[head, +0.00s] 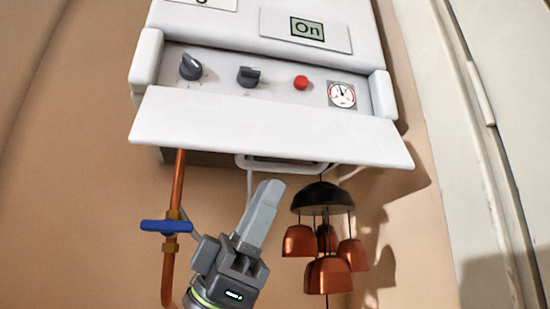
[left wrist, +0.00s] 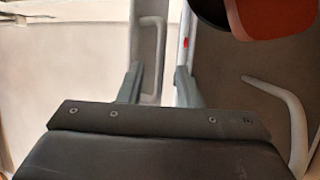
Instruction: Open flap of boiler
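The white boiler (head: 275,22) hangs on the wall. Its flap (head: 270,128) is tilted down and outward, and the control panel (head: 225,72) behind it is exposed. A pale bar handle (head: 285,166) shows under the flap; a similar handle (left wrist: 152,55) shows in the left wrist view. My left gripper (head: 265,195) is just below the flap in the head view, seen nearly edge-on. In the left wrist view its two fingers (left wrist: 158,85) are apart, with the handle beyond and between them; contact cannot be told. My right gripper is not in view.
A wind chime with copper-coloured bells (head: 328,273) hangs right of my left gripper; part of it (left wrist: 265,18) is close in the left wrist view. A copper pipe (head: 177,190) with a blue valve (head: 166,226) is at left. Bare wall lies farther left.

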